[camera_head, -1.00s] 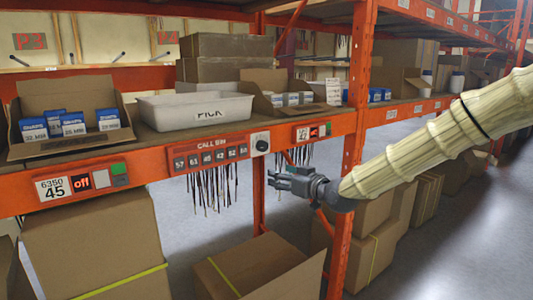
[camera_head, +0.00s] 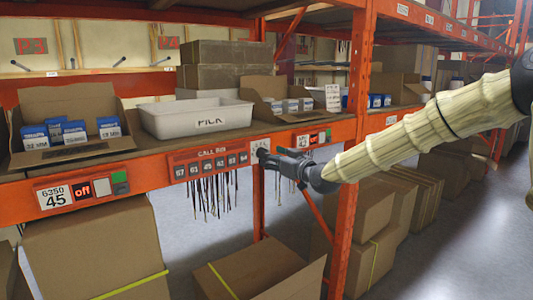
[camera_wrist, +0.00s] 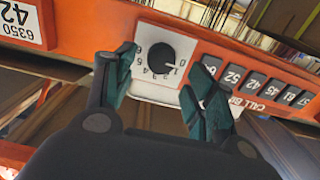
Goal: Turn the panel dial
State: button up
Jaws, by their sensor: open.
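The panel dial is a black round knob (camera_wrist: 161,58) on a white plate with numbers around it, seen in the wrist view. A light pointer mark on the knob points to the right of that view, near the 0. My gripper (camera_wrist: 165,75) is open, with one finger on each side of the dial.
The CALL BIN panel (camera_head: 210,161) with several numbered tags is beside the dial, with dark cords hanging below. A 6350 42 label (camera_wrist: 22,20) is on the beam's other side. A white PICK bin (camera_head: 196,115) and cartons stand on the shelf above. An orange upright (camera_head: 354,110) stands close by.

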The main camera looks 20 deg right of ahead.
jog(key=shift+p+x, duration=0.35)
jog(key=shift+x, duration=1.35)
jog(key=c, duration=1)
